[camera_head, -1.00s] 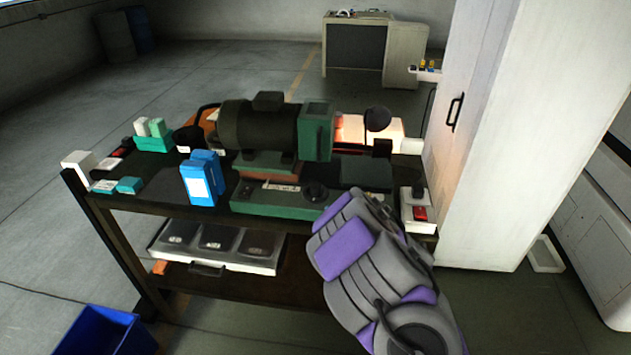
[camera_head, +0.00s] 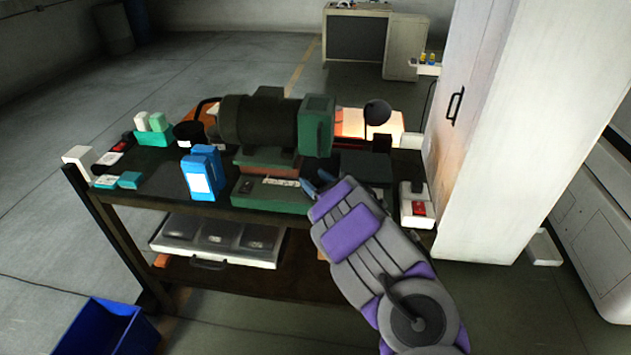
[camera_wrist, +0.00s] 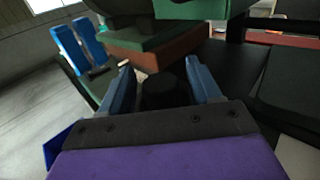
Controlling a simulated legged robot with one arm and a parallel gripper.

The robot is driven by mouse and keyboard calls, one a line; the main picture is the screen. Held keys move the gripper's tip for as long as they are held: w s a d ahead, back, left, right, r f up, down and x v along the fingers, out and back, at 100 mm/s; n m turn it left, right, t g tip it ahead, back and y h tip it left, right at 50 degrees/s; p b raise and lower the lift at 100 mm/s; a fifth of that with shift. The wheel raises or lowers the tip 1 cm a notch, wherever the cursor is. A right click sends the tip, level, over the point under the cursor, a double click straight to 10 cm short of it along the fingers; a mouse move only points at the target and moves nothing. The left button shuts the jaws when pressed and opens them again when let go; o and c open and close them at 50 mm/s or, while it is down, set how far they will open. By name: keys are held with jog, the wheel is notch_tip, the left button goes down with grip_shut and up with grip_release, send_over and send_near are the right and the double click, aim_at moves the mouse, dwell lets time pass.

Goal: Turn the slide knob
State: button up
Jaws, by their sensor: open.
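The slide knob (camera_wrist: 160,93) is a dark round knob, seen in the wrist view between the two blue fingers of my gripper (camera_wrist: 158,76). The fingers stand open on either side of it; I cannot tell whether either touches it. In the head view my gripper (camera_head: 317,182) reaches to the right part of the green machine base (camera_head: 270,196) and hides the knob. The machine has a dark motor-like body (camera_head: 258,121) and a green end block (camera_head: 317,125) above the base.
A blue box-like item (camera_head: 201,175) stands left of the base. A white box with a red switch (camera_head: 417,210) sits at the bench's right end, beside a tall white cabinet (camera_head: 490,150). A black lamp head (camera_head: 377,112) rises behind. A blue bin (camera_head: 107,328) is on the floor.

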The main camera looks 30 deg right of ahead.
jog(key=c, duration=0.9)
jog(key=shift+c, duration=0.2)
jog(key=shift+f+b, duration=0.1)
jog(key=shift+b, duration=0.5)
